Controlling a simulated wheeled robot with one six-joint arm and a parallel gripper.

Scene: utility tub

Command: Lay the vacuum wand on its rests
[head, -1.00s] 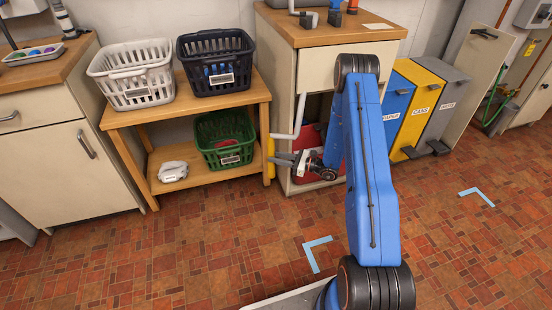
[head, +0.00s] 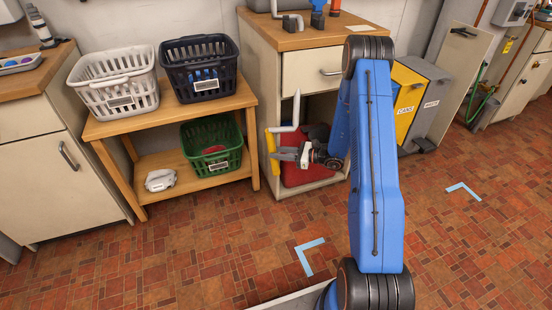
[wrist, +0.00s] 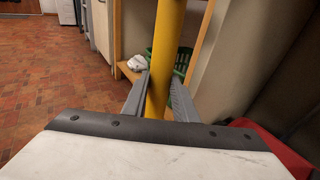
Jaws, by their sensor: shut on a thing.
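The vacuum wand shows as a yellow shaft (head: 271,150) with a pale, bent tube (head: 296,110) rising from it, in front of the open cabinet's left side. My gripper (head: 280,154) reaches in from the right and is shut on the yellow shaft. In the wrist view the yellow shaft (wrist: 168,60) stands nearly upright between the two grey fingers (wrist: 158,98). Its lower end is hidden behind my gripper body.
The open cabinet (head: 263,90) holds a red thing (head: 308,178). A wooden shelf (head: 200,190) at its left carries white (head: 88,72), dark and green baskets. Yellow and grey bins (head: 408,95) stand to the right. The tiled floor in front is clear, with light-blue corner marks (head: 305,262).

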